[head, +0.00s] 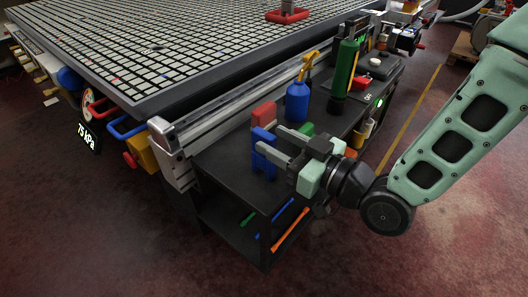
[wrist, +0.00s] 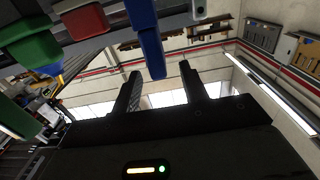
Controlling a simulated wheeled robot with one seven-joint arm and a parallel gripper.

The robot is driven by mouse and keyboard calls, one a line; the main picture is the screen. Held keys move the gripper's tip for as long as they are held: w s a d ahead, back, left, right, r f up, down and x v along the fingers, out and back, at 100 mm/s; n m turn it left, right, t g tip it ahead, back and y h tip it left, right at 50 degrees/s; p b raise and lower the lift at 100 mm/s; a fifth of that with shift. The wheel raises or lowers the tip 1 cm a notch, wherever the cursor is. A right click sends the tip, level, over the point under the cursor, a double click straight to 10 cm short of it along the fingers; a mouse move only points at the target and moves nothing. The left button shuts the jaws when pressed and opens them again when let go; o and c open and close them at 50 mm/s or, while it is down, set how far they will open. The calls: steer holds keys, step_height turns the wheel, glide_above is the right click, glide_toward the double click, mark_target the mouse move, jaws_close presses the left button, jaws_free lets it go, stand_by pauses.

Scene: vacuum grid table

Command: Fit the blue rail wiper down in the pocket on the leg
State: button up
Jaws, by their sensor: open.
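The blue rail wiper (head: 262,158) stands upright on the black cart top (head: 232,160), near its left end. My gripper (head: 270,140) is open, with its fingers pointing at the blue wiper from the right. In the wrist view the blue wiper (wrist: 147,35) reaches down from the top edge, in line with the gap between my open fingers (wrist: 159,70), with space on both sides. I cannot tell how deep it lies between them. A yellow block (head: 140,152) is at the table's near corner by the leg; I cannot make out the pocket for certain.
A red block (head: 264,113) and a green block (head: 306,129) stand close to the wiper. A blue bottle (head: 297,103) and a tall green cylinder (head: 344,70) stand farther along the cart. The metal rail (head: 225,113) of the grid table (head: 130,88) runs along the cart's left.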

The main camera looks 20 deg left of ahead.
steer(key=shift+x, duration=1.9)
steer(key=shift+w+f, duration=0.1)
jaws_close()
